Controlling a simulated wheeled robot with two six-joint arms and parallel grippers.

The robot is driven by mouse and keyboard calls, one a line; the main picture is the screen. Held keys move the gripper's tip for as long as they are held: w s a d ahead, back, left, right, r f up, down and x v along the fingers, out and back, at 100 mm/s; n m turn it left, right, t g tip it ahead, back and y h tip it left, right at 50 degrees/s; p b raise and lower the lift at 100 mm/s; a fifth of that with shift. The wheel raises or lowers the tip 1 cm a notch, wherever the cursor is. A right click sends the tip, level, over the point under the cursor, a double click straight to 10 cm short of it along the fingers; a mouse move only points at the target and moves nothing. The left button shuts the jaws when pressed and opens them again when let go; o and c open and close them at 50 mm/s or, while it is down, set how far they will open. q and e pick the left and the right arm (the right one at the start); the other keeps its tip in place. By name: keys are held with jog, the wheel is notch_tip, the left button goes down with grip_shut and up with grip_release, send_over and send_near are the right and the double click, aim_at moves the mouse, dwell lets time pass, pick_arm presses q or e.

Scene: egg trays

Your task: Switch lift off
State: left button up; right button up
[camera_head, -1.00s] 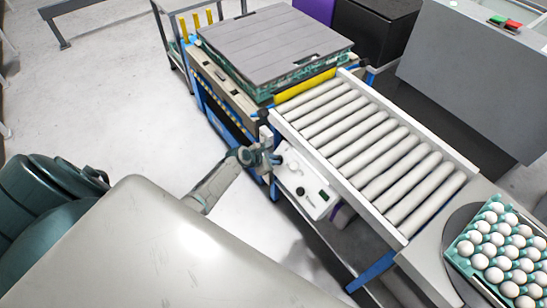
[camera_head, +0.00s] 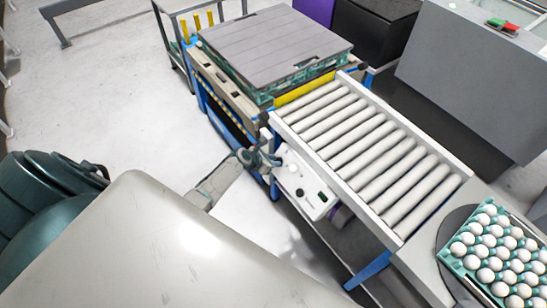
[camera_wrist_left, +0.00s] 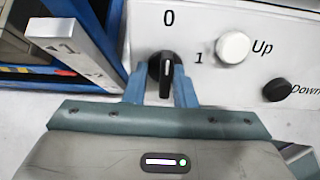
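The control panel (camera_head: 306,186) is a white box on the side of the roller conveyor. In the left wrist view the lift switch (camera_wrist_left: 165,76), a black rotary knob, sits below a "0" and left of a "1". Its white mark stands nearly upright, toward the 0. My left gripper (camera_wrist_left: 160,88) has its blue-grey fingers close together on both sides of the knob. In the head view this gripper (camera_head: 268,160) is at the panel's left end, and the knob is hidden there. My right gripper is not in view.
A white "Up" button (camera_wrist_left: 233,47) and a black "Down" button (camera_wrist_left: 277,91) sit right of the switch. A blue frame (camera_wrist_left: 62,82) stands close on the left. The roller conveyor (camera_head: 370,150) leads from a stack (camera_head: 275,45) to a tray of eggs (camera_head: 470,258).

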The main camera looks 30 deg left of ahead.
pick_arm(q)
jog(key=shift+s+d+f, duration=0.1)
jog(key=shift+d+f, duration=0.1)
jog(key=shift+d, duration=0.3)
jog(key=p+v, duration=0.8)
jog(key=v, duration=0.1)
jog(key=shift+a, duration=0.15)
